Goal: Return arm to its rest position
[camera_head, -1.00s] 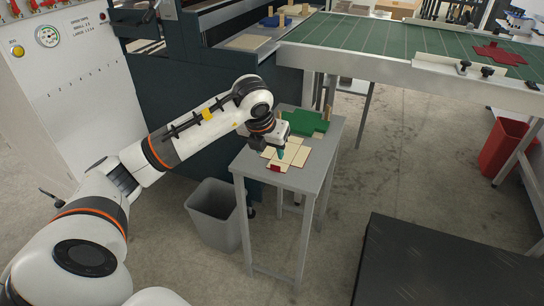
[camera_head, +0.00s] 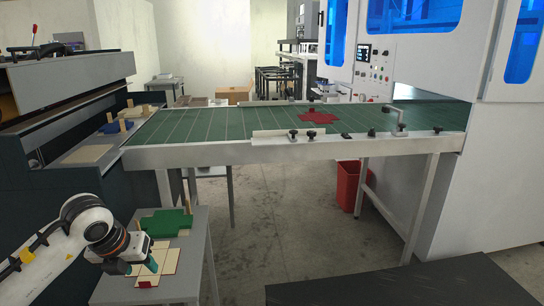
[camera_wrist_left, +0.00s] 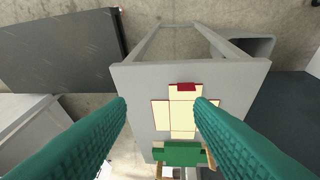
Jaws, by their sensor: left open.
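My left gripper (camera_head: 135,268) shows at the lower left of the head view, above the small grey table (camera_head: 201,258). Its two teal fingers stand wide apart in the left wrist view (camera_wrist_left: 161,105), with nothing held between them. Below it a cream cross-shaped blank (camera_head: 168,262) lies on the table, also seen in the wrist view (camera_wrist_left: 182,112). A red piece (camera_wrist_left: 186,87) lies at one end of the blank. A green piece (camera_head: 166,223) is at the blank's other end. My right gripper is in neither view.
A green-topped conveyor table (camera_head: 220,124) crosses behind the small table, with a red blank (camera_head: 318,117) on it. A dark flat surface (camera_head: 410,285) fills the lower right. A red bin (camera_head: 348,184) stands on the floor. Open floor lies between.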

